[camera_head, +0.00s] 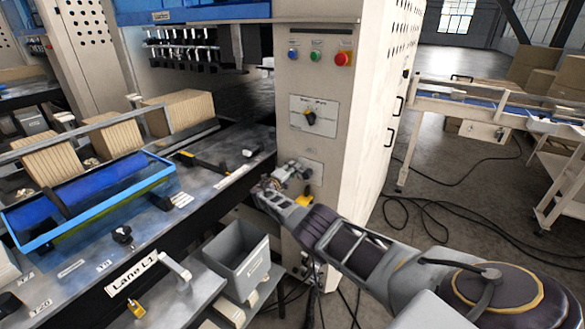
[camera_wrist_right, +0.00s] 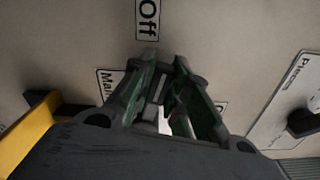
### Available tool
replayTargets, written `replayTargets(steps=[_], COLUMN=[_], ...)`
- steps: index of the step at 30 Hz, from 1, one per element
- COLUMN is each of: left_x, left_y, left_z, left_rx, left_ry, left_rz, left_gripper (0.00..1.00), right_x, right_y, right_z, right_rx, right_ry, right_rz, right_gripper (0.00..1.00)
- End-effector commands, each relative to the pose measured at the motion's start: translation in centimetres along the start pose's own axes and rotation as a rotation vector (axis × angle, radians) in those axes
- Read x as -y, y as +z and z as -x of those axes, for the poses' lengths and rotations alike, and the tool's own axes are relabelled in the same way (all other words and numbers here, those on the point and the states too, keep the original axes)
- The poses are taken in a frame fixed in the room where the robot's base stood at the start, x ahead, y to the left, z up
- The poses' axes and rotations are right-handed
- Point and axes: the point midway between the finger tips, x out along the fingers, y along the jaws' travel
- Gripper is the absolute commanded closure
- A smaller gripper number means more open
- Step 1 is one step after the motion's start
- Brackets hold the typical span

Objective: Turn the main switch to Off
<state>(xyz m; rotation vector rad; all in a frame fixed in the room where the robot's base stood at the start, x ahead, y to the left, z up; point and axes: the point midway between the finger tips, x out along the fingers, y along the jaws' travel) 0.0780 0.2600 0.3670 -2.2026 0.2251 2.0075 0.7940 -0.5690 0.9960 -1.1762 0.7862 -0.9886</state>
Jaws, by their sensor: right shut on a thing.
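The main switch is on the beige machine cabinet, mostly hidden by my right gripper in the head view. In the right wrist view its grey handle (camera_wrist_right: 157,88) shows between the fingers. My right gripper (camera_head: 292,172) is at the lower front panel, and the right wrist view shows its two fingers (camera_wrist_right: 163,85) closed around the handle. An "Off" label (camera_wrist_right: 147,18) is on the panel just beyond the fingertips. A label starting "Main" (camera_wrist_right: 106,84) is partly covered by a finger. The handle's exact angle is hard to tell. My left gripper is not in view.
A selector plate with a dark knob (camera_head: 310,117) is above the gripper. Higher up are a blue button, a green button and a red button (camera_head: 343,58). A yellow part (camera_head: 304,200) sits beside the gripper. A grey bin (camera_head: 237,262) stands to the left.

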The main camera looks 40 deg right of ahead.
Motion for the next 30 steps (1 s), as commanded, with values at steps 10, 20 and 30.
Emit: replayTargets(steps=[10,20,30], left_x=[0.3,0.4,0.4], left_y=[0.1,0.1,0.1], left_z=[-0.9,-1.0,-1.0], left_rx=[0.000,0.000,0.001], left_ry=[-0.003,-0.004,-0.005], left_rz=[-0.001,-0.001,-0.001], left_gripper=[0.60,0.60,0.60], right_x=[-1.3,-1.6,-1.7], right_y=[-0.3,-0.5,-0.5], right_z=[0.1,0.1,0.1], right_rx=[0.003,0.003,0.004], right_ry=[-0.001,0.000,0.001], right_rz=[0.194,0.244,0.246], right_gripper=[1.00,1.00,0.75])
